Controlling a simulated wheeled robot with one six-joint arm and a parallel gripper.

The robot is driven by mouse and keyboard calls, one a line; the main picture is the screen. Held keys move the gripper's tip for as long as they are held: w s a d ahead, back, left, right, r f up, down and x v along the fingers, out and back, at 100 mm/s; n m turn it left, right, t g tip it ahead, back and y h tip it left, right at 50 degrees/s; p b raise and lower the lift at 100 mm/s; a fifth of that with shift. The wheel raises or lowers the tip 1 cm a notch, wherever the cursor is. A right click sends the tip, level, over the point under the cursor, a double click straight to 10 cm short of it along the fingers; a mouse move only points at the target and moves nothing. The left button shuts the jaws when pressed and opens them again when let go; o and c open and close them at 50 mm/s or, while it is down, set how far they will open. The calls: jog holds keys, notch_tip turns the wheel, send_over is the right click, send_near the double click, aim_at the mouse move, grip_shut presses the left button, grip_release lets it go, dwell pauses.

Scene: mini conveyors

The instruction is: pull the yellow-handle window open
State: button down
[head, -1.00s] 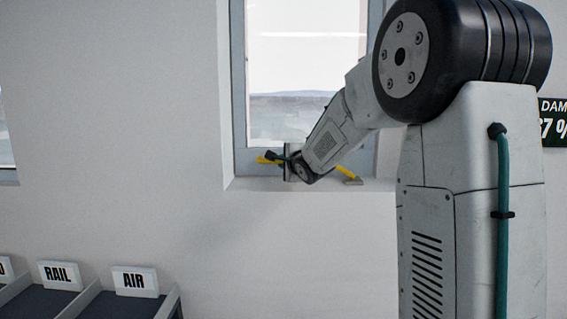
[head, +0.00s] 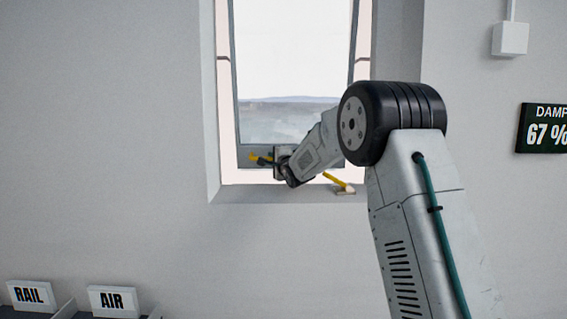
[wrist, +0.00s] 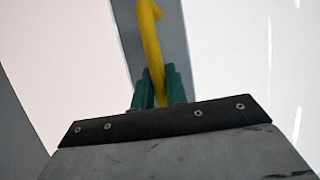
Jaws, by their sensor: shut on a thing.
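The window sash (head: 240,110) has a grey frame and stands apart from its surround, with pale gaps along both sides and below. The yellow handle (head: 255,157) is at the sash's lower edge, partly hidden by my gripper (head: 269,159). In the wrist view, the yellow handle (wrist: 150,40) runs down between the green fingertips of my gripper (wrist: 159,88), which is shut on it. The grey sash rail (wrist: 172,45) passes behind the handle.
A yellow bar (head: 337,181) with a pale foot lies at the sill's right. The sill (head: 270,195) is otherwise bare. A dark display (head: 543,128) hangs on the right wall.

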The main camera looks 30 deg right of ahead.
jog(key=shift+r, duration=0.1)
jog(key=c, duration=1.4)
grip_release()
jog(key=shift+s+a, duration=0.15)
jog(key=shift+s, duration=3.8)
jog(key=s+a+n+g, duration=0.1)
jog(key=s, duration=0.2)
jog(key=s+a+r+n+g, duration=0.1)
jog(key=s, duration=0.2)
jog(key=s+a+r+n+g+h, duration=0.1)
jog(key=s, duration=0.2)
jog(key=shift+s+a+n, duration=0.3)
jog(key=shift+a+n, duration=0.1)
jog(key=s+a+f+n+g, duration=0.3)
jog(key=s+f+n+g, duration=0.1)
jog(key=s, duration=1.1)
jog(key=s+a+f+n+g+y, duration=0.1)
jog(key=s+a+f+n+g, duration=0.2)
jog(key=s, duration=1.2)
jog(key=s+a+f+n+g, duration=0.4)
jog(key=s+f+n+g, duration=0.2)
jog(key=s, duration=1)
jog(key=shift+f+n+g+y, duration=0.3)
jog(key=shift+f+n+g, duration=0.1)
jog(key=shift+f+n, duration=0.4)
